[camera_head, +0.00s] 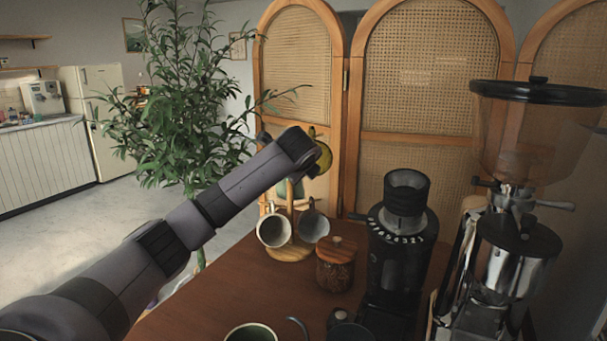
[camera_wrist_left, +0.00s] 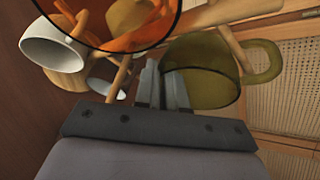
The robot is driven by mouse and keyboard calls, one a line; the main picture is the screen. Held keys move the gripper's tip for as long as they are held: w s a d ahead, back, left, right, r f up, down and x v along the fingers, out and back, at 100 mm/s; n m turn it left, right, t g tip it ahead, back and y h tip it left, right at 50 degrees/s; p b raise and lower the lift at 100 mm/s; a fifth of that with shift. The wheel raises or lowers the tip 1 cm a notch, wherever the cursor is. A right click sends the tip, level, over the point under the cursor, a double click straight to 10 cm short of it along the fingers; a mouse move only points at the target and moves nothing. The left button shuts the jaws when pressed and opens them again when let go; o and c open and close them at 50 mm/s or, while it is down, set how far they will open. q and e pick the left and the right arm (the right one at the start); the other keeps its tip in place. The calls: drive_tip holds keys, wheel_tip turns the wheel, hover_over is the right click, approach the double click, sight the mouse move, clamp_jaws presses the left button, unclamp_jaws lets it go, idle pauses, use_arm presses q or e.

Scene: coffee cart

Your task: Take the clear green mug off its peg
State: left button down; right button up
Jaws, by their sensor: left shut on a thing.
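The clear green mug (camera_wrist_left: 205,65) is olive and see-through, on the right of the left wrist view with its handle (camera_wrist_left: 268,62) to the right. A wooden peg (camera_wrist_left: 232,45) passes close to the handle; I cannot tell whether it is inside the loop. My left gripper (camera_wrist_left: 163,88) is shut on the mug's wall at its left side. In the head view the mug (camera_head: 324,157) shows just past my left gripper (camera_head: 316,165), whose fingertips are largely hidden there. My right gripper is not in view.
The wooden mug tree (camera_head: 291,252) also holds a white mug (camera_head: 273,231) and a grey mug (camera_head: 314,226). An orange see-through mug (camera_wrist_left: 120,35) is close by in the wrist view. A wooden jar (camera_head: 336,265) and black grinder (camera_head: 400,240) stand to the right. A folding screen (camera_head: 425,65) is behind.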

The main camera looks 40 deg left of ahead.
sight(324, 170)
use_arm(q)
drive_tip(key=w, duration=0.1)
drive_tip(key=w+d, duration=0.1)
drive_tip(key=w, duration=0.1)
drive_tip(key=w+d, duration=0.1)
drive_tip(key=shift+w+d, duration=0.25)
drive_tip(key=shift+d+f, duration=0.15)
drive_tip(key=shift+d, duration=0.05)
drive_tip(key=s+d+f+b, duration=0.2)
drive_tip(key=s+d+b, duration=0.1)
drive_tip(key=s+d, duration=0.7)
drive_tip(key=shift+s+b, duration=0.3)
drive_tip(key=shift+s, duration=0.75)
